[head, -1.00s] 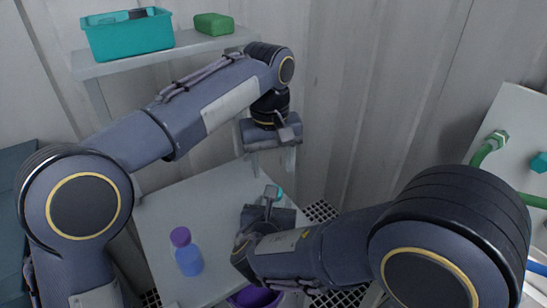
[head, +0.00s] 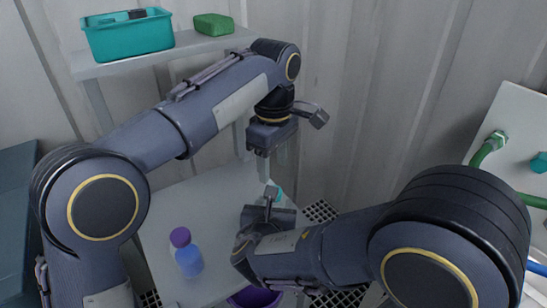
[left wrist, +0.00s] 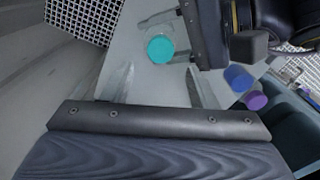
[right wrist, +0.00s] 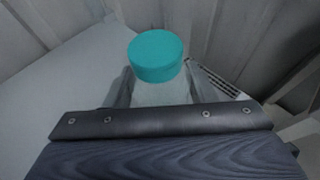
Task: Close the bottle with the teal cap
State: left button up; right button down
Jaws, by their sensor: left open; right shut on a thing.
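The teal cap (right wrist: 156,56) sits on top of a pale, clear bottle (right wrist: 162,92) in the right wrist view; I cannot tell how tightly it is seated. My right gripper (right wrist: 158,88) is shut on this bottle, one finger on each side, below the cap. My left gripper (head: 271,160) is open and empty, pointing down above the cap. In the left wrist view the cap (left wrist: 160,49) shows beyond the open fingers, not touched.
A purple container (head: 255,298) is at the front edge. A teal bin (head: 130,38) and a green block (head: 213,25) sit on the shelf behind.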

pick_arm(q)
notch_tip(320, 180, down, 7)
jog(key=shift+f, duration=0.1)
dwell(0.3)
